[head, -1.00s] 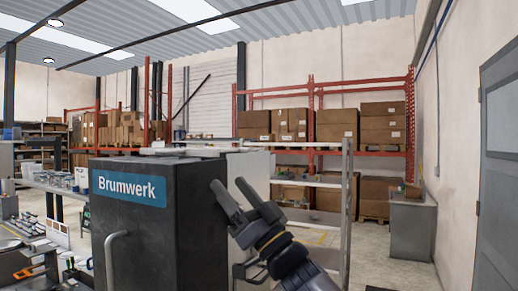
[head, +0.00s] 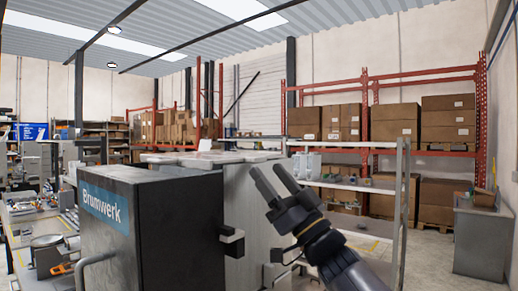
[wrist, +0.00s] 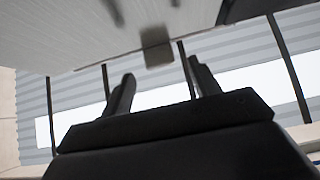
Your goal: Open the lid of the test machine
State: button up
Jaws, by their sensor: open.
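A dark box-shaped machine (head: 165,225) with a blue "Brumwerk" label stands at the left of the head view, with a grey bar handle (head: 95,262) on its front. My gripper (head: 272,177) is open and empty, pointing up and left in front of the light grey body. In the wrist view the fingers (wrist: 163,84) are apart below a pale panel (wrist: 90,35) with a blurred dark block (wrist: 156,47).
A grey metal shelf (head: 403,190) stands behind my arm at the right. Red racks with cardboard boxes (head: 395,124) line the back wall. A grey cabinet (head: 482,242) is at the far right. A cluttered bench (head: 30,225) is at the left. Floor shows at the right.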

aim_at(257, 157)
jog(key=p+x, duration=0.2)
jog(key=x, duration=0.3)
jog(key=shift+w+a+r, duration=0.1)
jog(key=shift+a+r, duration=0.1)
jog(key=shift+r, duration=0.05)
jog(key=shift+c, duration=0.5)
grip_shut()
